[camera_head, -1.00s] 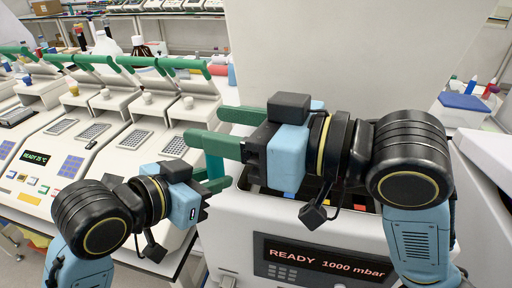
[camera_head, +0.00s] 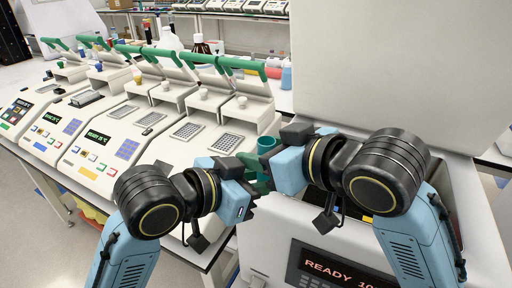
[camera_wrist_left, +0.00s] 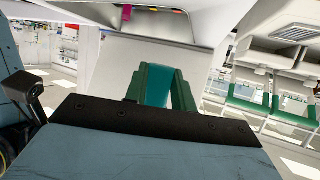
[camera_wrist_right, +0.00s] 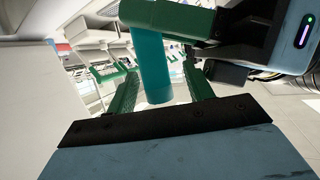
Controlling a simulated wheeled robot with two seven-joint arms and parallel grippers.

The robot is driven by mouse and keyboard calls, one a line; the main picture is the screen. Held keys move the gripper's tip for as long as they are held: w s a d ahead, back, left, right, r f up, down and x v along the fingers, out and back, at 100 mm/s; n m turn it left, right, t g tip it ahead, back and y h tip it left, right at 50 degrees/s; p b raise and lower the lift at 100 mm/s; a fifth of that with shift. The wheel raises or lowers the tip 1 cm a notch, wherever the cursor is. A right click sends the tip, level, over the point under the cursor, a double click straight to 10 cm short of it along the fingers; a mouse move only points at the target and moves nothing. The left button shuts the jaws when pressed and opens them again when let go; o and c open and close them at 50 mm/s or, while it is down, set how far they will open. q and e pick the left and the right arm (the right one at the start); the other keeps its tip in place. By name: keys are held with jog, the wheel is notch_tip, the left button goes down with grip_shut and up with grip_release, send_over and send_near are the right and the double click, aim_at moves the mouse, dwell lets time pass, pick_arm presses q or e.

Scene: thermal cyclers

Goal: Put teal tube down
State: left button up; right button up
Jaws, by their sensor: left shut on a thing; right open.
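The teal tube (camera_head: 266,145) shows its open top between my two grippers in the head view. My left gripper (camera_wrist_left: 157,88) is shut on the tube, its green fingers on either side of it. In the right wrist view, the tube (camera_wrist_right: 150,65) hangs down from the left gripper's green fingers (camera_wrist_right: 170,17). My right gripper (camera_wrist_right: 160,85) is open, with one finger to each side of the tube's lower part; gaps show at both sides. In the head view the right gripper (camera_head: 258,168) partly hides the tube and the left fingertips.
A large white machine (camera_head: 280,245) with a READY display stands below my right arm. A row of thermal cyclers (camera_head: 170,150) with green-handled lids runs along the bench at left. Bottles (camera_head: 168,38) stand behind them. A tall pale panel (camera_head: 400,70) rises behind my right arm.

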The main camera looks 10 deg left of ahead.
jog(key=shift+x, duration=1.45)
jog(key=c, duration=1)
pick_arm(q)
jog(key=o, duration=1)
pick_arm(e)
jog(key=shift+c, duration=0.6)
pick_arm(q)
jog(key=shift+o, duration=0.2)
